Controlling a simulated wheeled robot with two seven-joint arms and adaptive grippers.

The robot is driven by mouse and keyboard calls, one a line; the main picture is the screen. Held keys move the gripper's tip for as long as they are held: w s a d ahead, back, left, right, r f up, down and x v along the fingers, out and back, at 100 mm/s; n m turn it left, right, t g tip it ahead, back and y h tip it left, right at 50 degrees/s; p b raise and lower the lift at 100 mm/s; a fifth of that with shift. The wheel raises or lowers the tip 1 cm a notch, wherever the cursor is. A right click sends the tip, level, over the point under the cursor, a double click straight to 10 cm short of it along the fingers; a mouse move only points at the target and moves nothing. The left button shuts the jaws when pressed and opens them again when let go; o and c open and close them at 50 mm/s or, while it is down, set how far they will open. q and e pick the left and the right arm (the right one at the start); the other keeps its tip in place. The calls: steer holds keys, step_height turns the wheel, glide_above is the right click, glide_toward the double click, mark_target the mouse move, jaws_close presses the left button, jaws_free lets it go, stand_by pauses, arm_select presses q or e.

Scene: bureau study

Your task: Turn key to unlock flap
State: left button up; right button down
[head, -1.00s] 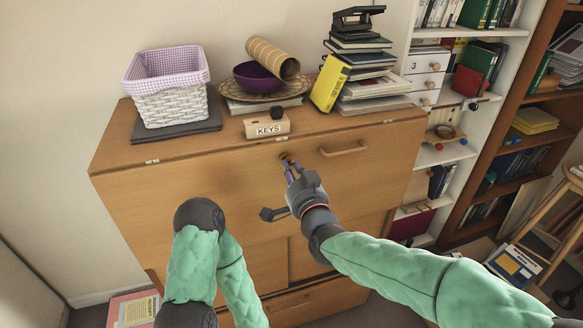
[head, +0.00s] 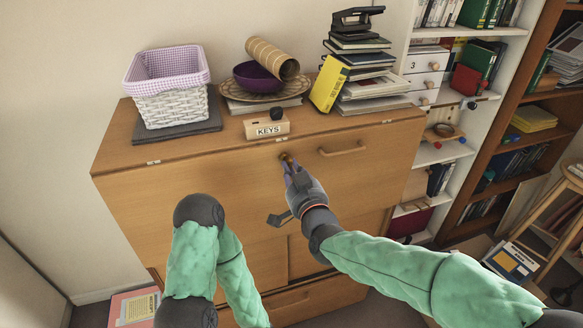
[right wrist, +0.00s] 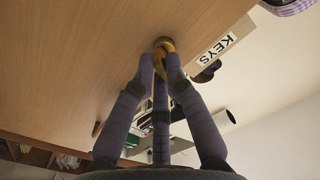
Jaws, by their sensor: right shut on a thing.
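The flap (head: 190,195) is the wide wooden front panel of the bureau, and it looks shut, flush with the front. A small brass key (head: 286,158) sits at the flap's upper middle, left of the wooden handle (head: 343,149). My right gripper (head: 290,168) reaches up to it from below right. In the right wrist view the fingertips close around the brass key (right wrist: 163,44), which partly shows between them against the wood. The keyhole is hidden. My left arm shows bent at the lower left, but its gripper is not visible.
On the bureau top stand a KEYS box (head: 267,126), a white basket (head: 168,90), a purple bowl (head: 257,76), a woven tube (head: 272,58) and stacked books (head: 372,88). Shelves (head: 440,150) stand at the right. The flap's left part is clear.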

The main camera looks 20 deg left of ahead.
steer(key=shift+n, duration=0.6)
steer(key=shift+r+n+p, duration=0.1)
steer(key=shift+n+p, duration=0.6)
steer(key=shift+n, duration=0.7)
steer(key=c, duration=1.4)
jaws_free()
steer(key=shift+w+d, duration=0.1)
steer(key=shift+c, duration=0.2)
steer(key=o, duration=0.6)
steer(key=shift+c, duration=0.2)
steer(key=b+v, duration=0.1)
steer(key=v, duration=0.7)
